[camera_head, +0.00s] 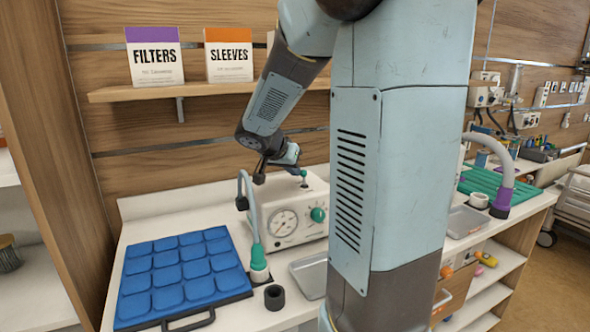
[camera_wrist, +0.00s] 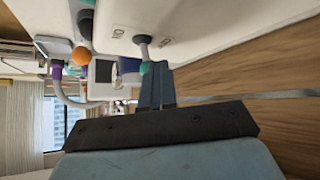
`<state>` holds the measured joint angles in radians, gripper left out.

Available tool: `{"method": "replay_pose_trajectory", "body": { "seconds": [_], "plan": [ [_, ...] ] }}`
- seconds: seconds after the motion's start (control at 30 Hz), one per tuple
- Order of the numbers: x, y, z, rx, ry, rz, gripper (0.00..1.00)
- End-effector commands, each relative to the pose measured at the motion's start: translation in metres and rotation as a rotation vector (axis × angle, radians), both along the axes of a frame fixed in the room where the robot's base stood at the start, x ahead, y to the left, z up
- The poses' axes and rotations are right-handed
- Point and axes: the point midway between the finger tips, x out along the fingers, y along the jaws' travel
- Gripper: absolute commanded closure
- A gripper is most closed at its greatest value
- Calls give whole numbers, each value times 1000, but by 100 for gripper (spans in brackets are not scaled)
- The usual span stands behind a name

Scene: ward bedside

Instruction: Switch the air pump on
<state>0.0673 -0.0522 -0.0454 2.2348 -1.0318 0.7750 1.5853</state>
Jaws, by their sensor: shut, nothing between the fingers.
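The air pump (camera_head: 297,205) is a white box with a round gauge and a green knob on its front, standing on the counter at the wall. A small lever with a green tip (camera_head: 304,174) stands on its top. In the wrist view this grey lever (camera_wrist: 143,48) sits between two printed labels, one seemingly reading ON upside down; I cannot tell surely which way it leans. My gripper (camera_head: 292,156) is shut and empty, just above and left of the lever in the head view. In the wrist view its fingers (camera_wrist: 156,85) end close to the lever's green tip; I cannot tell whether they touch.
A grey hose (camera_head: 247,207) with a green end rises left of the pump. A blue padded mat (camera_head: 248,282), a dark ring (camera_head: 274,297) and a metal tray (camera_head: 306,277) lie in front. A shelf (camera_head: 205,90) with signs hangs above. My arm hides the middle of the counter.

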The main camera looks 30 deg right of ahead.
Motion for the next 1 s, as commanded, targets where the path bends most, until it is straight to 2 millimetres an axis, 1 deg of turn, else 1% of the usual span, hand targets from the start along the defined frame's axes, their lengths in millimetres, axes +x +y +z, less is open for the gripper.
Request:
{"method": "replay_pose_trajectory", "body": {
  "seconds": [0.43,0.8,1.0],
  "plan": [
    [-1,-3,-1,-1,-11,-7,100],
    [10,-5,-8,0,-8,-7,100],
    [12,-5,-9,-1,-10,-7,100]
  ]
}}
